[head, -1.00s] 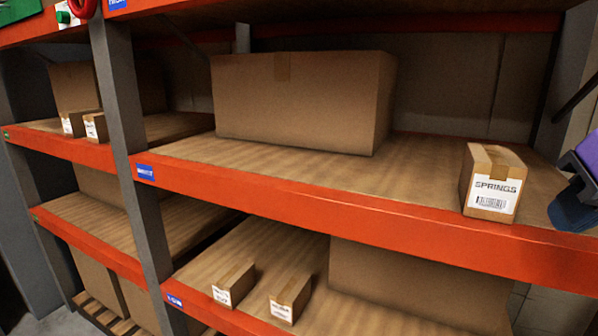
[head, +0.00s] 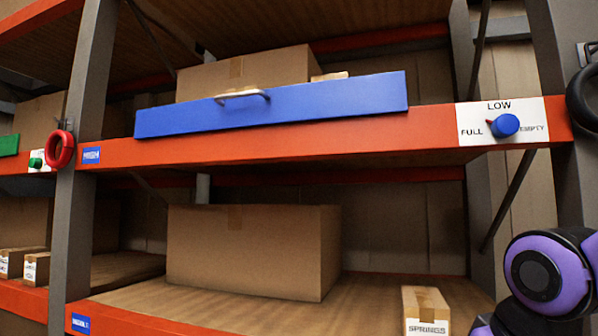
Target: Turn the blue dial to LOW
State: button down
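The blue dial (head: 505,125) sits on a white label plate (head: 537,112) on the orange beam at the right in the head view. The plate reads FULL at the left, LOW at the top and EMPTY at the right. A small red pointer on the dial faces left, toward FULL. My purple and black arm (head: 545,275) shows at the lower right, below the dial and apart from it. My gripper's fingers are not in view.
A long blue panel with a metal handle (head: 290,103) stands on the same beam, left of the dial. A black ring (head: 583,98) hangs right of the plate. A SPRINGS box (head: 426,310) and a large carton (head: 250,250) sit on the shelf below.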

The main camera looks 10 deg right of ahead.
aim_at(506, 125)
jog(key=i+j+z, duration=0.15)
jog(key=j, duration=0.2)
jog(key=i+j+z, duration=0.15)
jog(key=j, duration=0.2)
jog(key=i+j+z, duration=0.2)
jog(key=j, duration=0.15)
jog(key=j+z, duration=0.15)
jog(key=j, duration=0.25)
jog(key=i+j+z, duration=0.15)
jog(key=j, duration=0.25)
jog(key=j+z, duration=0.55)
jog(key=k+z, duration=0.1)
jog(key=z, duration=1.5)
